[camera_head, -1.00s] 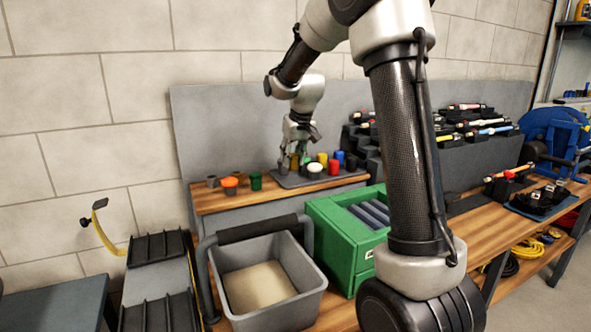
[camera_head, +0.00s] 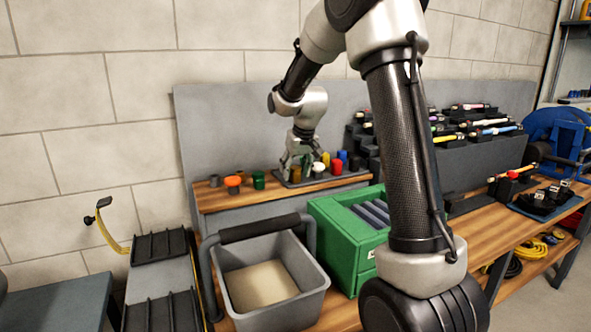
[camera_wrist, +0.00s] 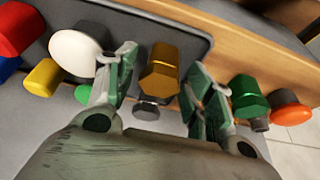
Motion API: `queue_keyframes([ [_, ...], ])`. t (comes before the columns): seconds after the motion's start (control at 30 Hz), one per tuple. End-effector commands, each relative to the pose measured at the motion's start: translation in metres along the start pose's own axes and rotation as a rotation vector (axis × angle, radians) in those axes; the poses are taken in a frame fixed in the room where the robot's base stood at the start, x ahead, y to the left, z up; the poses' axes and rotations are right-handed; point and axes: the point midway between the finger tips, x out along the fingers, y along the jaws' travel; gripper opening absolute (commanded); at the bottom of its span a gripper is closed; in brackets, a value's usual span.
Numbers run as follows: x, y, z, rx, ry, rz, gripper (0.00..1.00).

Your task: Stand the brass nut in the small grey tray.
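The brass nut (camera_wrist: 160,75) is a gold six-sided piece between my fingers in the wrist view. It also shows in the head view (camera_head: 296,174), partly hidden by my gripper. My gripper (camera_wrist: 158,88) is open, one finger on each side of the nut, with gaps visible to both fingers; in the head view my gripper (camera_head: 298,166) reaches down over the left end of the grey tray (camera_head: 341,180). The tray's dark flat surface shows in the wrist view (camera_wrist: 203,43), and the nut appears over it. The nut's underside contact is hidden.
White (camera_wrist: 77,53), red (camera_wrist: 18,28) and yellow (camera_wrist: 43,78) pieces stand beside my left finger in the wrist view. Green (camera_wrist: 247,98) and orange (camera_wrist: 290,112) pieces are right of my gripper. A grey piece (camera_wrist: 146,109) is close below the nut.

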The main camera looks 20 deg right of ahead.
Motion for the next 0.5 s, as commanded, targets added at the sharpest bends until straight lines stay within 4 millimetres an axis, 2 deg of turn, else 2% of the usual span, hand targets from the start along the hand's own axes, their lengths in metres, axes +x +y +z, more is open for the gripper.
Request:
queue_keyframes([
  [0.17, -0.002, 0.0, -0.001, 0.0, 0.001, 0.0, 0.53],
  [0.27, -0.013, 0.0, -0.002, 0.0, 0.003, 0.0, 0.53],
  [0.5, -0.064, 0.0, -0.002, 0.0, 0.006, 0.0, 0.53],
])
